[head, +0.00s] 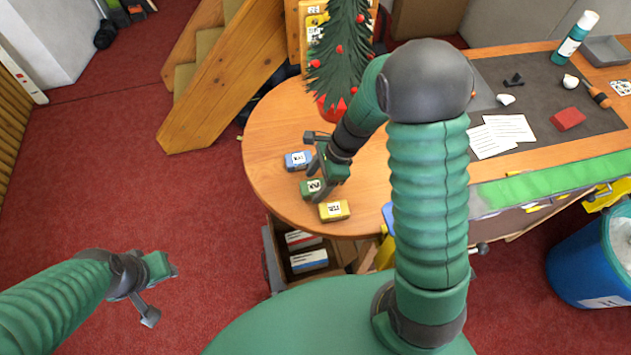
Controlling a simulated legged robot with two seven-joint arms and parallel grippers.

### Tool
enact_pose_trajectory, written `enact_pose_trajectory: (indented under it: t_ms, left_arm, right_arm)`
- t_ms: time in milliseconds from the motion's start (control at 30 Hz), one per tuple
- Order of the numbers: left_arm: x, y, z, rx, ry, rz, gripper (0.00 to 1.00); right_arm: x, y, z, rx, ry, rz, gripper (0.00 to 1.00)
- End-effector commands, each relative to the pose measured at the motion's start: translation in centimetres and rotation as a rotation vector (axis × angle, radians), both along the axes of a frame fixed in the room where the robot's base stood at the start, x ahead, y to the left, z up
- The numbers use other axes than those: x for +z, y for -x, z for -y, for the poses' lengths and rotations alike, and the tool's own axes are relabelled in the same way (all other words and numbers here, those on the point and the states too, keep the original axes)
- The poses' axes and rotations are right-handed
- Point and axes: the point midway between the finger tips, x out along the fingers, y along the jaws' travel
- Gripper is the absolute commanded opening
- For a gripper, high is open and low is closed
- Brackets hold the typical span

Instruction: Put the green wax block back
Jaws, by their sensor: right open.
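The green wax block (311,188), with a white label, lies on the round end of the wooden table (270,125). It sits between a blue block (297,161) and a yellow block (334,210), both labelled. My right gripper (318,163) is open, right at the green block and beside the blue one. Part of the green block is hidden by the gripper, and I cannot tell if they touch. My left gripper (160,293) looks open and empty, above the red floor at lower left, well away from the blocks.
A small decorated tree in a red pot (331,107) stands behind the blocks. A dark mat (540,85) at right holds papers (508,128), a red block (568,118) and tools. An open box (288,262) is below the table edge. A blue bin (585,265) stands at right.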

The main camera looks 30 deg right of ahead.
Motion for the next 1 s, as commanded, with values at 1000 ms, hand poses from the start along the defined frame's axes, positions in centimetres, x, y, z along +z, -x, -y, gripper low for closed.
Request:
enact_pose_trajectory:
  t_ms: [1000]
  left_arm:
    - [0.6, 0.0, 0.0, 0.0, 0.0, 0.0, 0.36]
  right_arm:
    - [7.4, 8.1, -1.3, 1.735, 0.56, 0.44, 0.63]
